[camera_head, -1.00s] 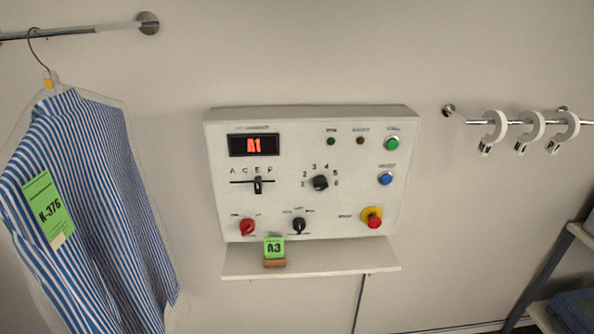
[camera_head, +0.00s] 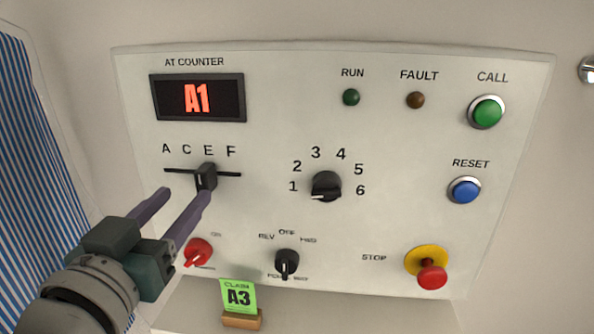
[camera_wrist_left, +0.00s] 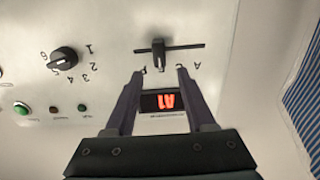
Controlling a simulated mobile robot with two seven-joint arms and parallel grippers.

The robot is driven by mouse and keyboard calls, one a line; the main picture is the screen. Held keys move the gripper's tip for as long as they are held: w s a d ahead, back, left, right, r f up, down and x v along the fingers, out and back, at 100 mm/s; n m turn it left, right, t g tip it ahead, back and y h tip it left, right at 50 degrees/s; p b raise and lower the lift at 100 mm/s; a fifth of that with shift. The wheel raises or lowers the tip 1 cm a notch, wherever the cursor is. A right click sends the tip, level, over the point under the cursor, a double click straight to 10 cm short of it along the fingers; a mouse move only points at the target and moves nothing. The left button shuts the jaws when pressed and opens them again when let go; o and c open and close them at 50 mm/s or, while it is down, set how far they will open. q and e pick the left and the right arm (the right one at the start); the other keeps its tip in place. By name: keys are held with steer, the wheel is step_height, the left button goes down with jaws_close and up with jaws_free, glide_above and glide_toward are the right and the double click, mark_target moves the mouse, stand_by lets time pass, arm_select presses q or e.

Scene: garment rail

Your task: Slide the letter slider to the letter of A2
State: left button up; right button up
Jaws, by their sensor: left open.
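The letter slider is a black knob (camera_head: 206,177) on a horizontal slot under the letters A, C, E, F, standing at E; it also shows in the left wrist view (camera_wrist_left: 158,52), which sees the panel upside down. My left gripper (camera_head: 186,194) is open and empty in front of the panel, just below the slot. In the left wrist view its fingertips (camera_wrist_left: 160,73) appear on either side of the knob's line, with the knob beyond them; contact is not visible. The display (camera_head: 198,98) reads A1. My right gripper is not in view.
A number dial (camera_head: 326,187) points near 1. A red knob (camera_head: 198,252), a black mode switch (camera_head: 287,262) and a red stop button (camera_head: 432,275) sit lower. A green A3 tag (camera_head: 239,296) stands below the panel. A striped shirt (camera_head: 40,170) hangs at left.

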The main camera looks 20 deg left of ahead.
mark_target(199, 179)
arm_select(q)
steer(key=x, duration=0.6)
steer(key=shift+w, duration=0.4)
jaws_close()
stand_by(1.0)
